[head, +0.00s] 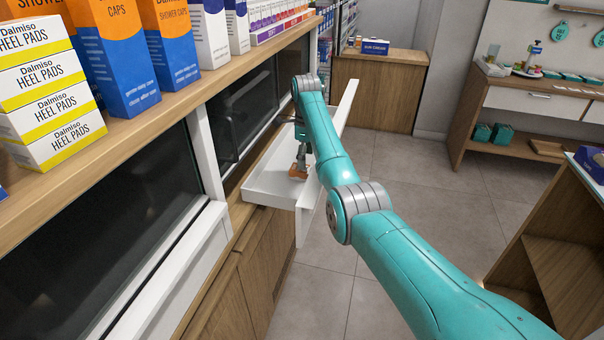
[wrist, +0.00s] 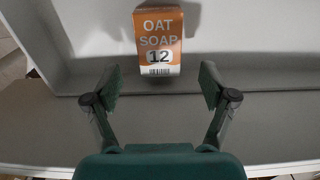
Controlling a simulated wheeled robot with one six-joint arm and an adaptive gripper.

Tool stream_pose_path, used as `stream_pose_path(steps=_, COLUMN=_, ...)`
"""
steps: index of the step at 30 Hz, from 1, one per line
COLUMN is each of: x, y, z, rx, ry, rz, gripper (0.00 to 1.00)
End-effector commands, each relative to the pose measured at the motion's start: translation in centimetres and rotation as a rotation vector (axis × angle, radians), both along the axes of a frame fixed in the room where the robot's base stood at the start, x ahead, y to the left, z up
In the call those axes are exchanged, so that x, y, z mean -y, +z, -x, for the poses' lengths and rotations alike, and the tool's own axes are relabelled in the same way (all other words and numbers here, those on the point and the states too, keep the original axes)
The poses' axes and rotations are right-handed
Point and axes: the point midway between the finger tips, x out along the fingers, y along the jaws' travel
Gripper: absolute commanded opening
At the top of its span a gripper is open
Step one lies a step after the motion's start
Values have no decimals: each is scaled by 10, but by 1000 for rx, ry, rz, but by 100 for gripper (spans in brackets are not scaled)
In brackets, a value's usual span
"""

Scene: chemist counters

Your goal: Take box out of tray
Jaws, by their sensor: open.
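The box is an orange and white carton marked OAT SOAP 12 (wrist: 159,42), lying in the white tray (wrist: 60,114) against a grey inner surface in the wrist view. In the head view the tray is an open white drawer (head: 268,186) pulled out from the counter, and a small orange part of the box (head: 298,172) shows under my gripper (head: 303,160). In the wrist view my gripper (wrist: 158,88) is open, its two fingers apart on either side just short of the box's near end. Nothing is between the fingers.
Shelves above the drawer hold heel pads boxes (head: 50,90) and shower caps boxes (head: 115,60). The drawer's tall white front panel (head: 312,195) stands beside my arm. A wooden counter (head: 375,95) is behind; the tiled floor (head: 430,210) is clear.

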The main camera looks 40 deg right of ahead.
Motion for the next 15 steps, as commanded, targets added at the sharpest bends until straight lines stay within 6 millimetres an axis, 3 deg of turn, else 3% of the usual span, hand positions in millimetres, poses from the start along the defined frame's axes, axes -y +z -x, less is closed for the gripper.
stream_pose_path(steps=9, x=0, y=-41, z=3, rx=-2, ry=0, rz=-1, gripper=83)
stream_pose_path(steps=15, x=0, y=-47, z=3, rx=1, ry=0, rz=1, gripper=83)
